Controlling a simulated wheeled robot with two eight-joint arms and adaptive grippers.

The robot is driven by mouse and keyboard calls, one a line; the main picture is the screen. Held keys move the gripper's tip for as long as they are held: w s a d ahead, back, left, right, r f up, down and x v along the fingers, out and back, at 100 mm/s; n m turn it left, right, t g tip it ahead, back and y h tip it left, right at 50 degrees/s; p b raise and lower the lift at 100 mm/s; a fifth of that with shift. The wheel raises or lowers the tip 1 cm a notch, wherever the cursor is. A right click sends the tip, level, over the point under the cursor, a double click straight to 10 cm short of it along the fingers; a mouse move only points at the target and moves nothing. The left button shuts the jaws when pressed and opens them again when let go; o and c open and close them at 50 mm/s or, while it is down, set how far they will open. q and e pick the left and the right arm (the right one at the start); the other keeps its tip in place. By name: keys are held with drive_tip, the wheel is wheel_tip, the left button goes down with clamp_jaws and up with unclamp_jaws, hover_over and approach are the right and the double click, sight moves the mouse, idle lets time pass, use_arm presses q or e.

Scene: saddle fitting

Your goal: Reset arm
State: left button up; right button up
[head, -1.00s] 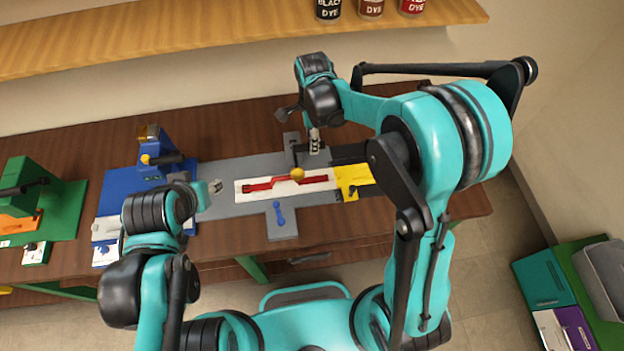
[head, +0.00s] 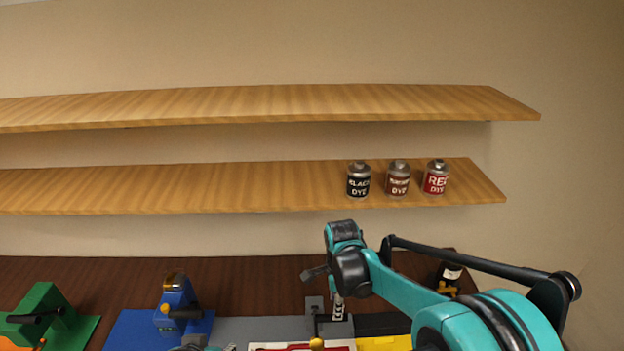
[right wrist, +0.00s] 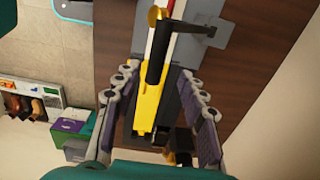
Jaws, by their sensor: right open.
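In the right wrist view my right gripper (right wrist: 155,76) is open, its two fingers spread wide with nothing gripped. A yellow fixture (right wrist: 147,100) with a black handle (right wrist: 158,50) shows between the fingers; I cannot tell how far beyond them it lies. In the head view my right arm comes in from the lower right, and the right gripper (head: 338,306) points down over the bench. The yellow fixture (head: 385,343) is cut by the bottom edge there. Of my left gripper, at most a small grey tip shows at the bottom edge.
A blue fixture (head: 178,306) and a green fixture (head: 50,305) stand on the brown bench (head: 245,280) at left. Black, brown and red dye cans (head: 358,180) stand on the lower shelf (head: 200,185). A dark bottle (head: 449,277) stands behind my right arm. The upper shelf (head: 250,104) is empty.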

drive_tip(key=s+d+n+b, duration=0.1)
drive_tip(key=b, duration=0.1)
drive_tip(key=s+d+f+n+t+b, duration=0.1)
drive_tip(key=n+b, duration=0.1)
drive_tip(key=b, duration=0.1)
drive_tip(key=shift+s+f, duration=0.2)
drive_tip(key=shift+s, duration=0.1)
use_arm(q)
wheel_tip(320, 180, down, 23)
drive_tip(key=b, duration=1.8)
use_arm(e)
drive_tip(key=s+d+f+n+t, duration=0.3)
drive_tip(key=s+f+n, duration=0.3)
drive_tip(key=s+n, duration=0.1)
drive_tip(key=s+d+f+n+t, duration=0.3)
drive_tip(key=s+f+n, duration=0.3)
drive_tip(key=s+n, duration=0.1)
drive_tip(key=shift+d+f+n, duration=0.25)
drive_tip(key=shift+d+n, duration=0.05)
drive_tip(key=shift+n, duration=0.2)
use_arm(q)
drive_tip(key=shift+f, duration=0.1)
drive_tip(key=shift+c, duration=0.5)
